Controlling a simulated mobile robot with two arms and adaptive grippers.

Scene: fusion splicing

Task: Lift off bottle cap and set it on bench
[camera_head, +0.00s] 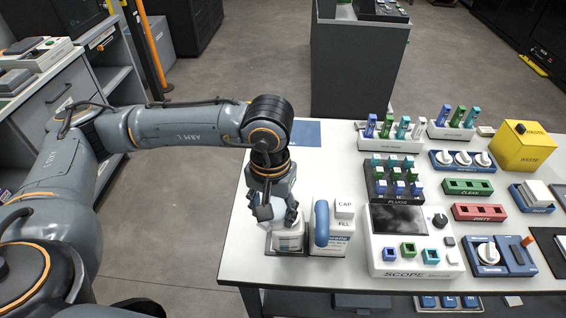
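My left gripper (279,213) reaches down from above over a white bottle (290,239) at the bench's near left. Its fingers are at the bottle's top and hide it. I cannot see the cap clearly, nor tell whether the fingers are closed on it or only around it. The bottle looks upright on a dark tray (272,250). Just right of it stands a white block labelled CAP (345,206) and FILL, with a blue curved part (322,224) in front. My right gripper is not in view.
The white bench (240,262) has bare room left of the bottle and behind it. To the right stand the SCOPE unit (405,268), a PLUGS rack (392,188), the CLEAN tray (468,187), the DIRTY tray (480,212) and a yellow waste box (523,150).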

